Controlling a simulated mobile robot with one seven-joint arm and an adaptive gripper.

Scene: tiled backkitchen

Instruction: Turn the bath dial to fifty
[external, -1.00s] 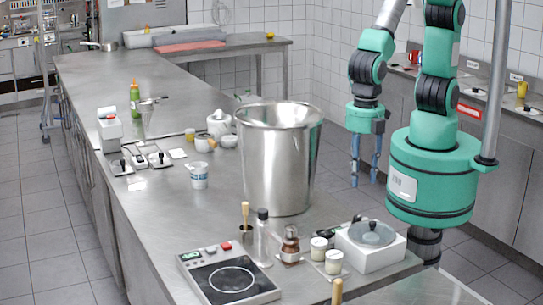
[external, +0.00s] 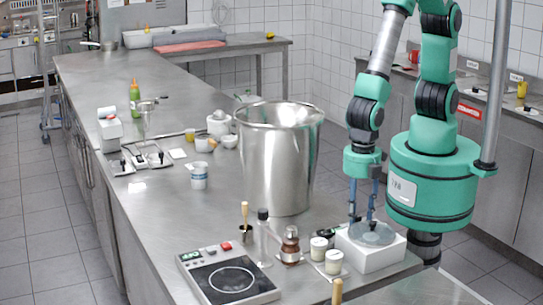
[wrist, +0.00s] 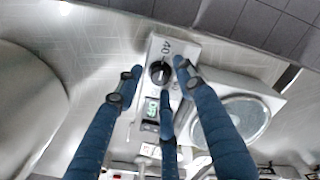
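The bath is a white box with a round glassy lid (external: 371,234) at the right end of the steel counter. In the wrist view its lid (wrist: 238,117) lies to the right of a pale control panel with a black dial (wrist: 158,71), a printed "40" beside the dial, and a small green display (wrist: 151,108). The dial's exact pointer setting is too small to read. My gripper (external: 362,219) is over the bath, pointing down. In the wrist view its blue fingers (wrist: 155,76) are apart, one on each side of the dial; contact cannot be told.
A tall steel pot (external: 278,165) stands left of my gripper.

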